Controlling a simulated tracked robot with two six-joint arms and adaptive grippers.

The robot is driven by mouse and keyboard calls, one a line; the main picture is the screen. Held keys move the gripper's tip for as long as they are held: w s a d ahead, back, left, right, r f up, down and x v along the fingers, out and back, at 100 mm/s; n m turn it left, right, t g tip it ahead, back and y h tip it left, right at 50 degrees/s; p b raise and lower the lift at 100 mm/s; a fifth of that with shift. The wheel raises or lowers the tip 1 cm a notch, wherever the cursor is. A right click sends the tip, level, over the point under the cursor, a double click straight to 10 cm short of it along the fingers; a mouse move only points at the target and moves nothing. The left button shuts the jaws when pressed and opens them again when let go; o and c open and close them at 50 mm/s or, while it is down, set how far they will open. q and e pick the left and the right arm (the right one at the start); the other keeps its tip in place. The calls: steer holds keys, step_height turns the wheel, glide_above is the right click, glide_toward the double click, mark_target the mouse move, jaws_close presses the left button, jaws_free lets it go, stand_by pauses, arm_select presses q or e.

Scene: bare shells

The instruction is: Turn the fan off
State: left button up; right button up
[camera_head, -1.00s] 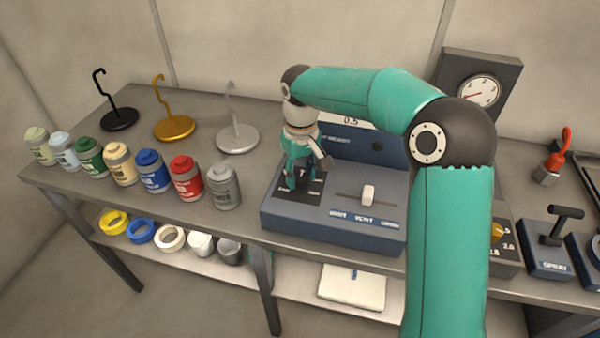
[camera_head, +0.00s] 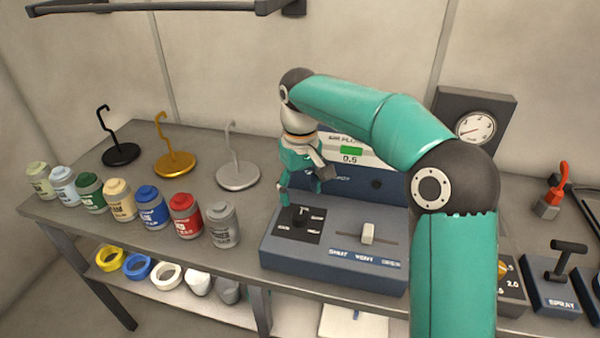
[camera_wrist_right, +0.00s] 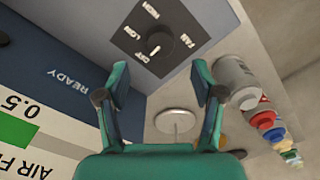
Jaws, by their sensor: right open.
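The fan knob (camera_head: 300,218) is a dark round dial on a black plate on the blue-grey control box (camera_head: 335,263). In the right wrist view the knob (camera_wrist_right: 158,42) has OFF, LOW and HIGH labels around it, with FAN at the side. Its pale mark appears to be on the side of OFF. My right gripper (camera_head: 300,188) is above the knob and apart from it. In the right wrist view its fingers (camera_wrist_right: 160,78) are spread with nothing between them. My left gripper is not in view.
A white slider (camera_head: 368,233) sits right of the knob. A display panel (camera_head: 352,152) stands behind it with a green bar and 0.5. Several paint jars (camera_head: 223,226) and three hook stands (camera_head: 238,175) are to the left. A gauge (camera_head: 476,130) stands behind my arm.

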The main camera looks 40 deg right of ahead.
mark_target(300, 214)
steer(key=shift+r, duration=2.5)
